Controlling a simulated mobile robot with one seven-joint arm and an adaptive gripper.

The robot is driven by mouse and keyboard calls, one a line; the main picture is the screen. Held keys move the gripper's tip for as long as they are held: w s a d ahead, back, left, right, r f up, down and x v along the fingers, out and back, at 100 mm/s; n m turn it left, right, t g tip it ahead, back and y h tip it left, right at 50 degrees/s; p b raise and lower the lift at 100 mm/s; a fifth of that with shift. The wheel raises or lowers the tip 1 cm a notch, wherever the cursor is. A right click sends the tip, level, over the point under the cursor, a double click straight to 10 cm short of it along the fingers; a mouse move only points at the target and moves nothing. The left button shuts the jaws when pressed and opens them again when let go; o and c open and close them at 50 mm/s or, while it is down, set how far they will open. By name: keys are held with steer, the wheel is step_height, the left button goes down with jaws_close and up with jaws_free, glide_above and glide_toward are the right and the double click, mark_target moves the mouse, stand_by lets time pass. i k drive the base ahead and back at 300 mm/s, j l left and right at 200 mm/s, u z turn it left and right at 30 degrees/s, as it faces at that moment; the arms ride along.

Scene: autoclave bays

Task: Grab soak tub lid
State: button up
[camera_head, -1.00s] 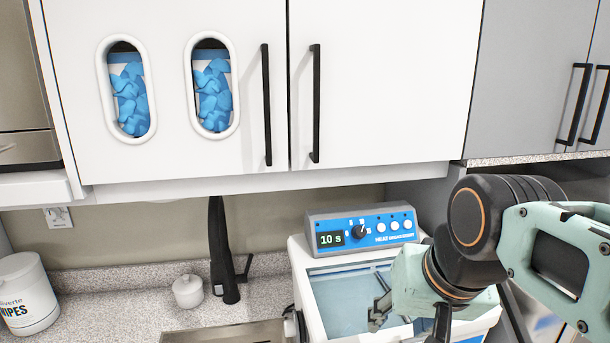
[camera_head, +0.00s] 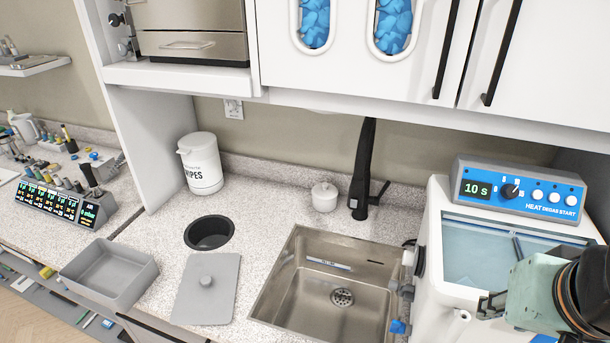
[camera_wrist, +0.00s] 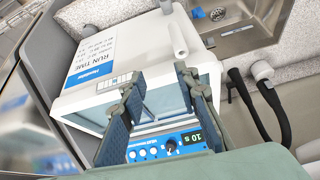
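The soak tub lid (camera_head: 207,292) is a flat grey plate with a small round knob on top. It lies on the speckled counter in the head view, between the open grey soak tub (camera_head: 110,273) and the sink. My gripper (camera_head: 490,305) is at the right edge of the head view, over the white ultrasonic bath and far to the right of the lid. The wrist view shows my gripper (camera_wrist: 157,84) with its fingers apart and nothing between them. The lid does not show in the wrist view.
The steel sink (camera_head: 268,298) lies between the lid and the white bath (camera_head: 437,255). A black-rimmed round counter opening (camera_head: 209,233) is behind the lid. A wipes canister (camera_head: 202,165), a small white pot (camera_head: 324,197) and a black faucet (camera_head: 364,175) stand farther back. Cabinets overhang the counter.

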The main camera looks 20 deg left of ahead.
mark_target(206, 295)
steer(key=u, duration=2.05)
steer(key=i+j+z, duration=0.45)
steer(key=j, duration=0.15)
steer(key=i+j+z, duration=0.2)
steer(key=j, duration=0.15)
steer(key=j+z, duration=0.2)
steer(key=j, duration=0.15)
